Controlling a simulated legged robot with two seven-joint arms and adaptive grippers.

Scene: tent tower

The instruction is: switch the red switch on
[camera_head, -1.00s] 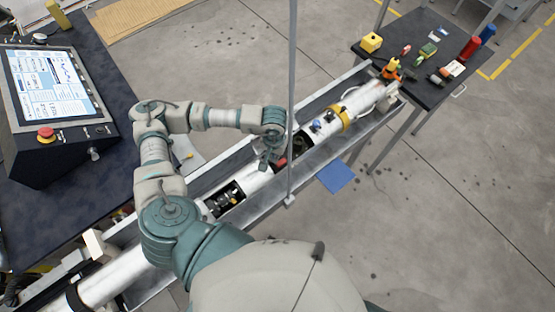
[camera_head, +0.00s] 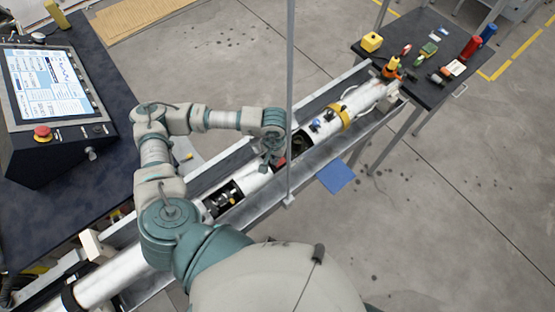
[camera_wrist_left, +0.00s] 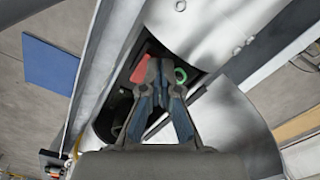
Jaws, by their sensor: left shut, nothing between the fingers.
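The red switch (camera_wrist_left: 147,69) shows in the left wrist view as a red block inside a dark opening in the white tube (camera_wrist_left: 200,25). It shows in the head view as a small red patch (camera_head: 281,161). My left gripper (camera_wrist_left: 159,68) is shut and empty, its fingertips at the opening, just right of the red block. I cannot tell whether they touch it. In the head view the left gripper (camera_head: 268,163) points down at the tube and partly hides the opening. A green ring (camera_wrist_left: 181,74) lies right of the fingertips. My right gripper is not in view.
The tube lies in a long grey metal trough (camera_head: 317,155). A thin upright pole (camera_head: 291,80) stands close to my left gripper. A console with a screen (camera_head: 45,85) is at the left. A dark table (camera_head: 405,40) with several small objects is at the upper right.

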